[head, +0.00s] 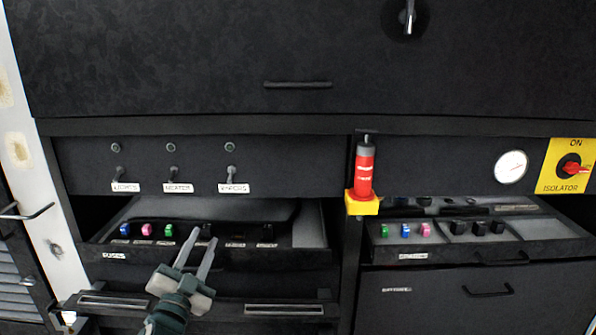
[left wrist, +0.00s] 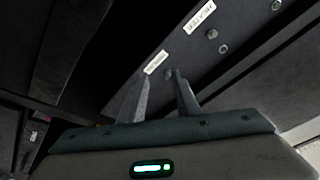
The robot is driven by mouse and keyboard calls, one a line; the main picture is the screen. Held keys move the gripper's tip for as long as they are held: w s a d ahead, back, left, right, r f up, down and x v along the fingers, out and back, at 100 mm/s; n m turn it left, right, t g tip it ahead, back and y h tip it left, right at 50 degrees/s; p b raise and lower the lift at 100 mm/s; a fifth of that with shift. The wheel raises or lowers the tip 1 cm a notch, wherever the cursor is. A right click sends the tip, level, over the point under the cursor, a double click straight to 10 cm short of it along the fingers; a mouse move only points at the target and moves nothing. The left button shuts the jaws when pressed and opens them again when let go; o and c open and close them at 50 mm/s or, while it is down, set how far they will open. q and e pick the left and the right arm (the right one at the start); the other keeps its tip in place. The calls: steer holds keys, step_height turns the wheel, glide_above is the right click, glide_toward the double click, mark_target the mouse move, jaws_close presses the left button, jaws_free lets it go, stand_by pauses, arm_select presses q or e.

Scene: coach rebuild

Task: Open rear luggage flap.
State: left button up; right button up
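No flap in view carries a readable luggage label. A large dark upper panel (head: 200,60) with a bar handle (head: 298,85) at its lower edge appears closed. A metal turn handle (head: 408,15) sits on a round plate at the top, partly cut off. My left gripper (head: 200,243) is in front of the fuse drawer, below the switch row, fingers apart and empty. In the left wrist view its two fingers (left wrist: 160,78) point toward the labelled switch panel (left wrist: 225,45), with a gap between them. My right gripper does not show.
The fuse drawer (head: 115,254) and a right drawer (head: 412,256) stand pulled out, holding coloured fuses. A red cylinder (head: 364,172) sits in a yellow bracket (head: 362,205) between them. A gauge (head: 511,166) and yellow isolator plate (head: 560,166) are at right. A closed lower panel has a handle (head: 488,291).

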arm_select(q)
steer(key=w+d+r+m+g+h, duration=0.2)
steer(key=r+m+g+h, duration=0.5)
steer(key=r+m, duration=0.7)
steer(key=w+d+r+m+g+h, duration=0.1)
steer(key=d+r+m+g+h, duration=0.3)
steer(key=r+m, duration=1)
step_height(320, 180, up, 3)
steer(key=g+h, duration=0.3)
steer(key=h, duration=0.2)
steer(key=shift+w+d+m+h, duration=0.2)
steer(key=shift+w+m+h, duration=0.1)
steer(key=shift+w+m, duration=0.1)
steer(key=shift+d, duration=0.15)
